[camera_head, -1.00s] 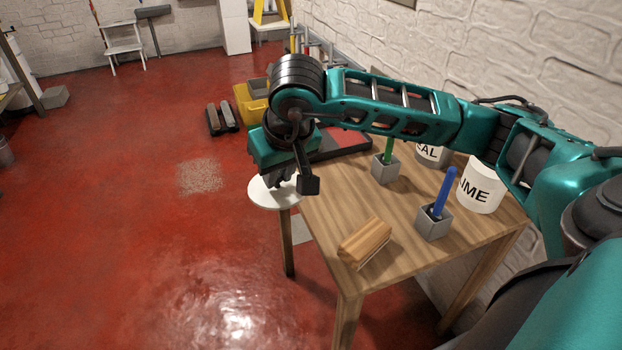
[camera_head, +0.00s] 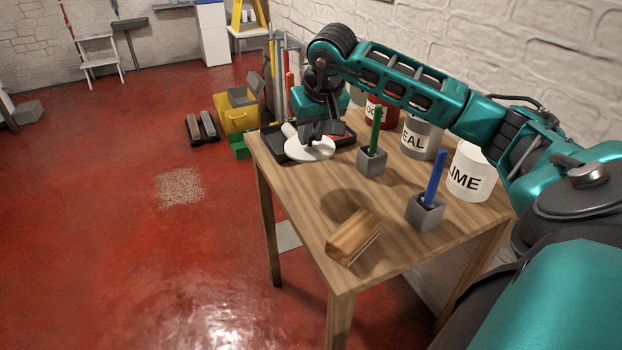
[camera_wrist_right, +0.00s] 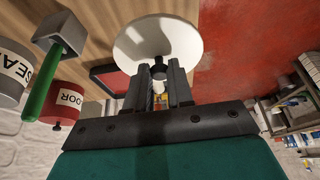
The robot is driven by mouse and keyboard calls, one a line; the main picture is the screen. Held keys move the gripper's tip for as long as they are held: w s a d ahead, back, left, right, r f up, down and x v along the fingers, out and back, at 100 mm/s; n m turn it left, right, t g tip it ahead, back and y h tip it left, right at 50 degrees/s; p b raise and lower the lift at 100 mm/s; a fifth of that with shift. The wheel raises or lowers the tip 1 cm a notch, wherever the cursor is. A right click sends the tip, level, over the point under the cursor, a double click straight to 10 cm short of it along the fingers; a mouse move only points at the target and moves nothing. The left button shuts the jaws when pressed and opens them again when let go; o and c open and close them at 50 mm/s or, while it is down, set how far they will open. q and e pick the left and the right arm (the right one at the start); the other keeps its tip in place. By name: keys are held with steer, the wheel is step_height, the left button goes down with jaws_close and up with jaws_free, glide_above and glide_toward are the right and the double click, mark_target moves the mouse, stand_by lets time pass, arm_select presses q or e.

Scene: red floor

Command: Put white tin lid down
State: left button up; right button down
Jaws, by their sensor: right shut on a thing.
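The white tin lid (camera_head: 302,153) is a round white disc with a knob. My right gripper (camera_head: 312,133) is shut on the knob and holds the lid roughly flat over the far left end of the wooden table, in front of the dark tray (camera_head: 271,149). In the right wrist view the lid (camera_wrist_right: 190,38) spreads beyond the fingers (camera_wrist_right: 160,78). I cannot tell how far the lid is above the tray or table. The white tin marked "IME" (camera_head: 468,178) stands at the table's right side. My left gripper is not in view.
A grey tin (camera_head: 420,140) and a red tin (camera_head: 379,113) stand along the wall side. Grey blocks hold a green handle (camera_head: 376,130) and a blue handle (camera_head: 435,177). A wooden brush (camera_head: 352,236) lies near the front. The table's left middle (camera_head: 305,190) is bare.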

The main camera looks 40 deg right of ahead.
mark_target(313, 149)
step_height(313, 149, down, 6)
steer(key=shift+b, duration=0.45)
steer(key=shift+f+b, duration=0.4)
steer(key=shift+f, duration=1.8)
steer(key=shift+f, duration=0.2)
steer(key=c, duration=1)
jaws_free()
steer(key=shift+r, duration=0.1)
